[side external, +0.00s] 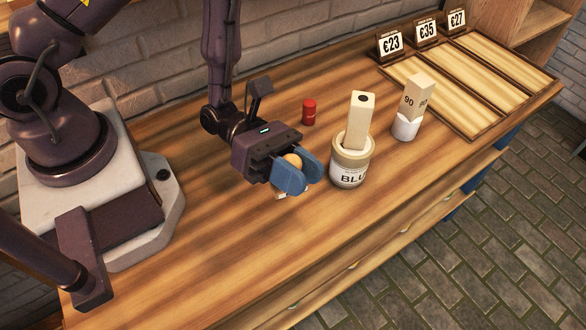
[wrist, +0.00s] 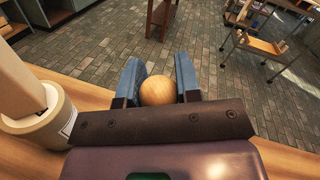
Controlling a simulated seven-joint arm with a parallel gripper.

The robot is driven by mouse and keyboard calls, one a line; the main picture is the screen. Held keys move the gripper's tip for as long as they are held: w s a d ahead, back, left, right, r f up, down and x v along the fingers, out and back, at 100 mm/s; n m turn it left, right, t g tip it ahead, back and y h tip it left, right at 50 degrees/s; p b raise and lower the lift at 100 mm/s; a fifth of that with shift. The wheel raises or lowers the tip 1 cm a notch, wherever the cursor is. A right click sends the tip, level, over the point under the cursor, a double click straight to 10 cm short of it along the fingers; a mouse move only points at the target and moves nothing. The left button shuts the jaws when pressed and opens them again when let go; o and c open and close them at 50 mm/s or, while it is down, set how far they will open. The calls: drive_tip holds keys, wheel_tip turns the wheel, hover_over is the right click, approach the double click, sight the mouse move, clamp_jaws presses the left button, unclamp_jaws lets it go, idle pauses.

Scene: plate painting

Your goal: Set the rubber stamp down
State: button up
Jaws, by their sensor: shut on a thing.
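My gripper (side external: 300,174) is shut on the rubber stamp, with a blue finger on each side of its round wooden knob (side external: 293,159). In the wrist view the knob (wrist: 158,90) sits between the two fingers of my gripper (wrist: 159,68). A small pale piece (side external: 281,196) shows under the fingers in the side view, probably the lower end of the stamp. The rest of the stamp is hidden by the fingers. I cannot tell whether its base touches the wooden counter (side external: 235,235).
A white cup (side external: 406,127) with a block marked 90, a red cylinder (side external: 309,112) and a divided tray (side external: 470,130) with price signs are farther back. The counter's front is clear.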

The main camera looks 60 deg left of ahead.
drive_tip(key=s+m+g+y, duration=0.7)
drive_tip(key=s+m+g, duration=0.75)
drive_tip(key=g, duration=0.55)
drive_tip(key=a+f+m+y, duration=0.2)
drive_tip(key=a+m+y, duration=0.45)
drive_tip(key=y, duration=0.35)
drive_tip(key=a+f+m+y, duration=0.3)
drive_tip(key=a+m+y, duration=0.35)
drive_tip(key=y, duration=0.35)
drive_tip(key=w+a+r+m+t+y, duration=0.2)
drive_tip(key=w+a+m+t+y, duration=0.75)
drive_tip(key=t, duration=0.65)
drive_tip(key=w+d+f+m+t+h, duration=0.1)
drive_tip(key=w+m+t+h, duration=0.2)
drive_tip(key=w+m+t, duration=0.1)
drive_tip(key=w+d+f+m+t+h, duration=0.1)
drive_tip(key=w+m+t+h, duration=0.3)
drive_tip(key=m+t, duration=0.2)
drive_tip(key=w+d+m+t+h, duration=0.1)
drive_tip(key=w+m+t+h, duration=0.3)
drive_tip(key=w+m+t, duration=0.1)
drive_tip(key=shift+d+f, duration=0.3)
drive_tip(key=shift+f, duration=2.05)
